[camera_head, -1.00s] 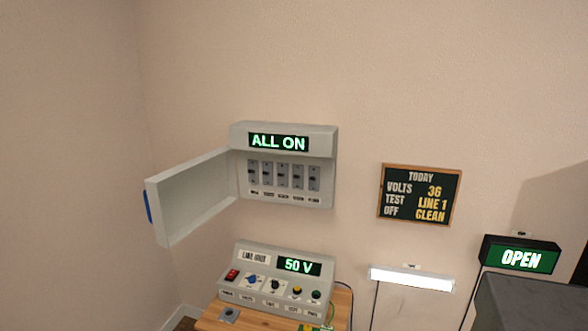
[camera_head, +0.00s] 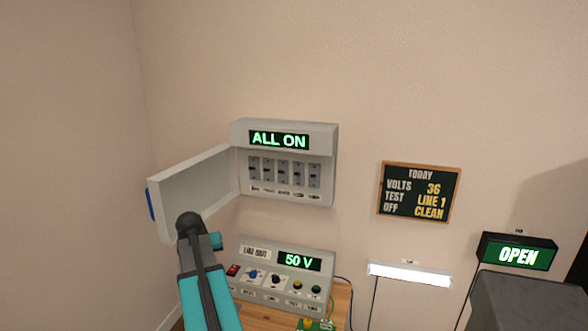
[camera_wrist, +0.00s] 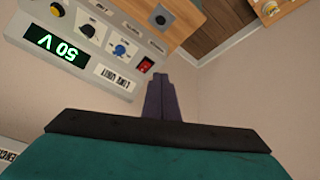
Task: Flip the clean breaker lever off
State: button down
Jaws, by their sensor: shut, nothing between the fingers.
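The grey breaker panel (camera_head: 332,170) hangs on the wall with its door (camera_head: 195,190) swung open to the left. Its display (camera_head: 278,140) glows "ALL ON". A row of several small dark breaker levers (camera_head: 284,173) sits below it, with labels too small to read, so I cannot tell which is the clean one. My gripper (camera_wrist: 160,80) shows in the wrist view as two dark fingers held together, empty, near the line unit and apart from the levers. In the head view my arm rises below the door, and the fingers cannot be made out.
The line unit (camera_head: 255,266) stands on a wooden table (camera_head: 342,300) below the panel, its display reading "50 V". A board (camera_head: 420,193) on the wall reads volts 36, test line 1, off clean. The open door juts out beside my arm. An "OPEN" sign (camera_head: 517,255) is at right.

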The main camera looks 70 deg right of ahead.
jog(key=s+d+r+m+h+p, duration=0.1)
jog(key=s+d+r, duration=0.3)
jog(key=d+r, duration=0.3)
jog(key=s+d+r+m+h, duration=0.15)
jog(key=s+d+r, duration=0.3)
jog(key=r, duration=0.45)
jog(key=m+g+h+p, duration=0.1)
jog(key=m+h, duration=0.2)
jog(key=m, duration=0.1)
send_near(297, 174)
notch_tip(297, 174, up, 4)
jog(key=shift+w+a+n+y, duration=0.25)
jog(key=shift+w+a, duration=0.1)
jog(key=shift+p+x, duration=0.55)
jog(key=shift+x, duration=4.45)
jog(key=shift+s, duration=0.15)
